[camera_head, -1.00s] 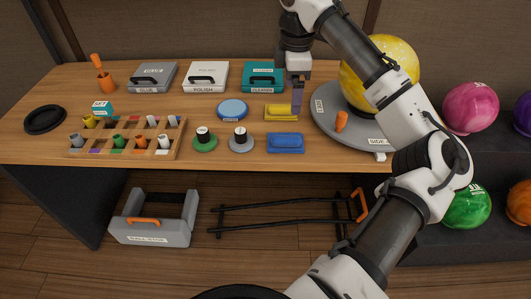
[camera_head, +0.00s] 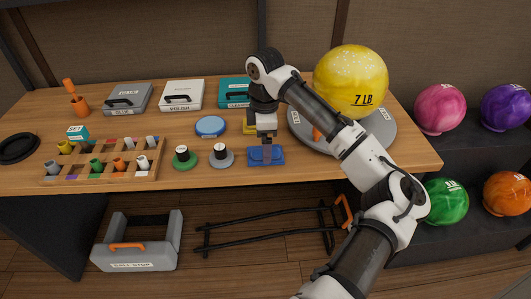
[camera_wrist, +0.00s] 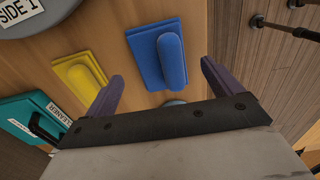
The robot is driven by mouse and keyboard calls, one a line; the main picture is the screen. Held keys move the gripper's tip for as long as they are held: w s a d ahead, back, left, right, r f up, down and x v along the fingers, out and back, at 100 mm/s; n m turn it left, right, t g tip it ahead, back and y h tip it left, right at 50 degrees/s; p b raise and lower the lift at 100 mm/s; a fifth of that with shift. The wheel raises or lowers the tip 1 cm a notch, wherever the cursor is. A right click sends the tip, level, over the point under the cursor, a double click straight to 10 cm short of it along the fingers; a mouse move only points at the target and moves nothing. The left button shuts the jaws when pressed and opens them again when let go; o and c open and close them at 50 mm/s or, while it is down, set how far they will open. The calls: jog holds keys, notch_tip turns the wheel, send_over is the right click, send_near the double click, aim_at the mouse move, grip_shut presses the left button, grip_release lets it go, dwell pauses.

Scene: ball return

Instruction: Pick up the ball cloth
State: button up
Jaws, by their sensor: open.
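No label naming the ball cloth is readable, so I cannot tell for certain which item it is. A blue pad with a raised rounded grip (camera_head: 278,157) lies flat near the table's front edge; it also shows in the wrist view (camera_wrist: 147,58). My gripper (camera_head: 266,147) is open, pointing down over this blue pad. In the wrist view my empty fingers (camera_wrist: 160,86) stand apart, with the blue grip ahead between them. A similar yellow pad (camera_head: 248,128) lies just behind, mostly hidden by my gripper; it is clear in the wrist view (camera_wrist: 70,78).
A yellow ball (camera_head: 345,75) rests on a grey round stand (camera_head: 380,127) at right. A blue disc (camera_head: 210,126), two round pots, a wooden peg tray (camera_head: 110,175) and cases stand to the left. A teal case (camera_head: 233,91) is behind my gripper.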

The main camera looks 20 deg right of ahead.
jog(key=shift+f, duration=1.35)
jog(key=c, duration=1.1)
jog(key=shift+o, duration=0.2)
jog(key=shift+r, duration=0.1)
notch_tip(320, 180, up, 20)
jog(key=shift+p, duration=0.4)
